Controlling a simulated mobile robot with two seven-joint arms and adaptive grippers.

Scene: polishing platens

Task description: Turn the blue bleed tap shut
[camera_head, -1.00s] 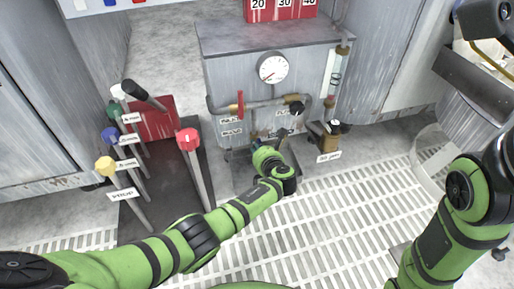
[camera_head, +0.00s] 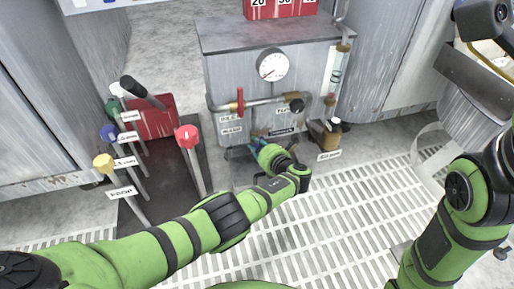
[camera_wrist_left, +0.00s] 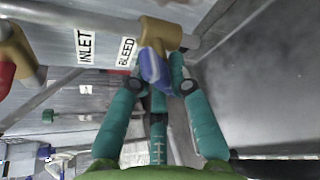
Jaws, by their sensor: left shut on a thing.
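The blue bleed tap (camera_wrist_left: 155,68) sits on a brass valve body (camera_wrist_left: 161,34) beside the BLEED label (camera_wrist_left: 126,52) in the left wrist view. My left gripper (camera_wrist_left: 160,84) has its teal fingers on both sides of the blue handle and is shut on it. In the head view my left gripper (camera_head: 258,142) is low at the front of the grey cabinet, and its hand hides the tap. My right arm (camera_head: 468,195) is at the right; its gripper is out of view.
A pressure gauge (camera_head: 273,65) and a red valve handle (camera_head: 240,101) are on the grey cabinet (camera_head: 225,75). Levers with red (camera_head: 187,137), yellow, blue and green knobs stand at left. A brown bottle (camera_head: 331,132) stands right of the cabinet. The grated floor (camera_head: 335,215) is open.

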